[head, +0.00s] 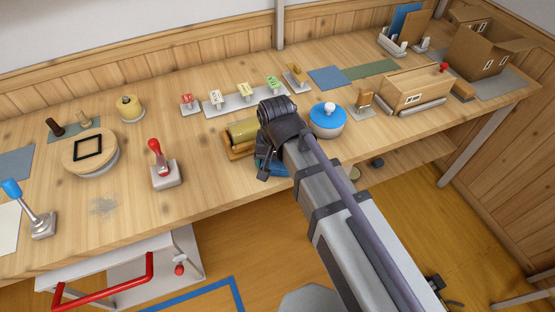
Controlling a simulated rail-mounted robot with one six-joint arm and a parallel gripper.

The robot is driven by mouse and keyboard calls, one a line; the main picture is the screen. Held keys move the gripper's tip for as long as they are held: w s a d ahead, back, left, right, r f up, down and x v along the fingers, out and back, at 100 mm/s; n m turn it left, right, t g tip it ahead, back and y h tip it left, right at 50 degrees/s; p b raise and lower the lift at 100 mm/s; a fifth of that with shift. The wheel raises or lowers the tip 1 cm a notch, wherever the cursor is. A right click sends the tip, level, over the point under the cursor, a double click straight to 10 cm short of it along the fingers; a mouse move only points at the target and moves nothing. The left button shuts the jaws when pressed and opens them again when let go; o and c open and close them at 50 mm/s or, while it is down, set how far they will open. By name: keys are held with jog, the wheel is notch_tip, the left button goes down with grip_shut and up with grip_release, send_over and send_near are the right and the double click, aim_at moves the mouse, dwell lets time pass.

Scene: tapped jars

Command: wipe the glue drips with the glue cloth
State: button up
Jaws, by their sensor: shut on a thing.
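My gripper (266,172) points down at the front edge of the bench, left of the blue-lidded jar. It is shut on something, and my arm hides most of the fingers. A blue piece (273,167) shows beside and behind the fingers, low at the bench; it looks like the glue cloth, but its shape is mostly hidden. A pale grey smudge (104,206) marks the bench at the front left.
An olive roller-like cylinder (243,132) lies on a wooden holder just left of my arm. The blue-lidded jar (327,121) stands close on its right. A red-handled lever (161,166) and a blue-knobbed lever (33,215) rise from the bench (110,255). Bare wood lies between them.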

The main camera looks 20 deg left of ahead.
jog(key=shift+w+d+f, duration=0.1)
jog(key=shift+w+d, duration=0.8)
jog(key=shift+d, duration=0.1)
jog(key=shift+c, duration=0.4)
jog(key=shift+w+d, duration=1.1)
jog(key=shift+s+a, duration=2.2)
jog(key=shift+a, duration=0.1)
jog(key=shift+w+d, duration=1)
jog(key=shift+d, duration=0.15)
jog(key=shift+w+d, duration=1.15)
jog(key=shift+w, duration=0.05)
notch_tip(320, 180, up, 6)
jog(key=p, duration=0.6)
jog(key=shift+a, duration=0.1)
